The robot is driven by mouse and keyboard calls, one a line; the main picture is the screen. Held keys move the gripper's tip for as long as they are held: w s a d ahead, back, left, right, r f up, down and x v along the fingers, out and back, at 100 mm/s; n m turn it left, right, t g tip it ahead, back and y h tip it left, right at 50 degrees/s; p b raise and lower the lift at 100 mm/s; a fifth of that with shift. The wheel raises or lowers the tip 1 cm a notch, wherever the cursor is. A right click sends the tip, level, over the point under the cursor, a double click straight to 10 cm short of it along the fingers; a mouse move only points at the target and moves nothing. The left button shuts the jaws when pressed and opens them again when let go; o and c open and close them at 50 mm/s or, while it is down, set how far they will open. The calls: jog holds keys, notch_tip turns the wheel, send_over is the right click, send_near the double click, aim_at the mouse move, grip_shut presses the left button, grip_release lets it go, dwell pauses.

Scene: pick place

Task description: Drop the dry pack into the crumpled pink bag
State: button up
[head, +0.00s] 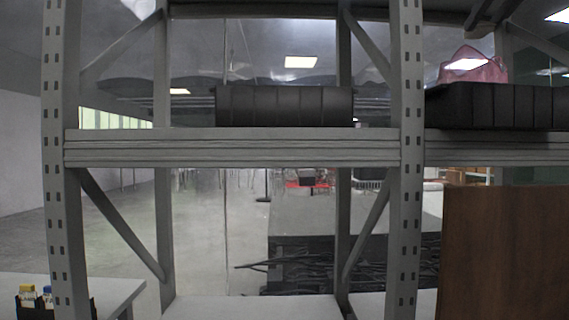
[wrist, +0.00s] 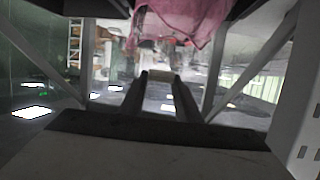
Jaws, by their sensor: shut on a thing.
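The crumpled pink bag (head: 473,67) stands up out of a black crate (head: 495,107) on the upper shelf at the right of the head view. In the wrist view, which looks upside down, the bag (wrist: 182,18) hangs in from the top edge, with a dark edge beside it. My gripper (wrist: 160,82) shows only in the wrist view, its two dark fingers pointing towards the middle. A small pale tan thing, seemingly the dry pack (wrist: 160,86), sits between the fingertips. It is apart from the bag in the picture. Its far side is hidden.
A second black crate (head: 285,106) stands on the grey shelf beam (head: 235,150) in the middle bay. Grey uprights (head: 405,190) and diagonal braces frame the bays. A brown panel (head: 505,255) stands low right. Small bottles (head: 35,295) stand low left.

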jog(key=o, duration=1.2)
jog(key=shift+s, duration=0.1)
jog(key=shift+v, duration=7.65)
jog(key=shift+v, duration=0.9)
jog(key=shift+a, duration=0.1)
